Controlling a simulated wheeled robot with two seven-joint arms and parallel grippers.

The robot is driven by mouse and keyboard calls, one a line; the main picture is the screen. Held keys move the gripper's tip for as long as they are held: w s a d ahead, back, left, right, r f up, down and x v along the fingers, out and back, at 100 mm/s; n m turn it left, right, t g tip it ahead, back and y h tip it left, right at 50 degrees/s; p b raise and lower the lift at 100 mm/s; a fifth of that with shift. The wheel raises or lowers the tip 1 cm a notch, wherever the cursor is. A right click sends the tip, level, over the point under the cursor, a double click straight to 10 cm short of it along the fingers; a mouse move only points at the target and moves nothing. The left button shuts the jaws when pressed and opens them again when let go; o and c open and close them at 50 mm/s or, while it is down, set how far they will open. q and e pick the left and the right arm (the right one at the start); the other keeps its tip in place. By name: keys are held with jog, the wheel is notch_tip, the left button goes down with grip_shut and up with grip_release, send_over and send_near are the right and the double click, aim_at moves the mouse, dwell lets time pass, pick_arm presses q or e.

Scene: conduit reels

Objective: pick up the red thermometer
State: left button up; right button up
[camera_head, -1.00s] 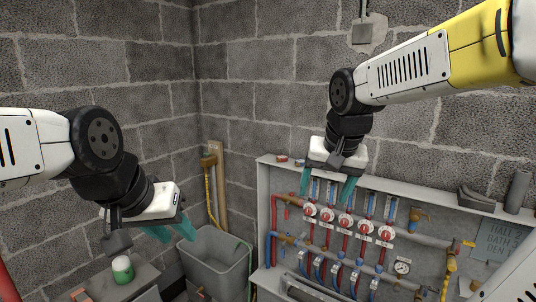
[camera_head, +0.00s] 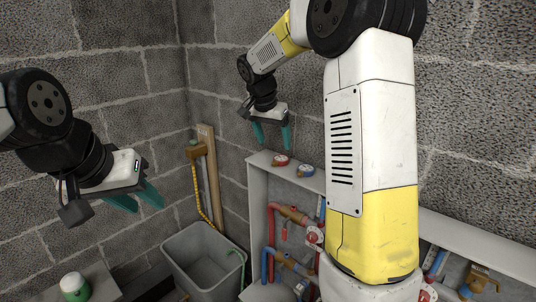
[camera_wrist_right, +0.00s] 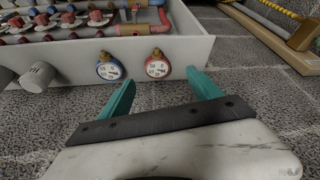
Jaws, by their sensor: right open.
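The red thermometer (camera_head: 280,160), a round dial with a red rim, lies on the top ledge of the grey cabinet (camera_head: 257,195), near its left end. In the right wrist view the red thermometer (camera_wrist_right: 157,67) shows its white face, between and beyond the fingertips. My right gripper (camera_head: 272,141) is open and empty, with its teal fingers pointing down just above and behind the thermometer; I see no contact. In the right wrist view the right gripper (camera_wrist_right: 160,82) has its fingers spread apart. My left gripper (camera_head: 137,203) is open and empty at the left, far from the thermometer.
A blue-rimmed dial (camera_head: 305,170) lies close to the right of the red one, also in the wrist view (camera_wrist_right: 109,69). Red and blue pipes fill the cabinet. A grey bin (camera_head: 205,258) and a green-and-white container (camera_head: 75,287) stand lower left. Block walls are behind.

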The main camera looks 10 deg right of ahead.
aim_at(281, 158)
jog(key=shift+w+d+f, duration=0.1)
jog(key=shift+w+f, duration=0.1)
jog(key=shift+f, duration=0.2)
jog(key=x, duration=0.7)
jog(key=shift+s+d+r, duration=0.1)
jog(key=shift+d, duration=0.3)
jog(key=shift+c, duration=0.2)
jog(key=c, duration=1.4)
jog(key=shift+r, duration=0.1)
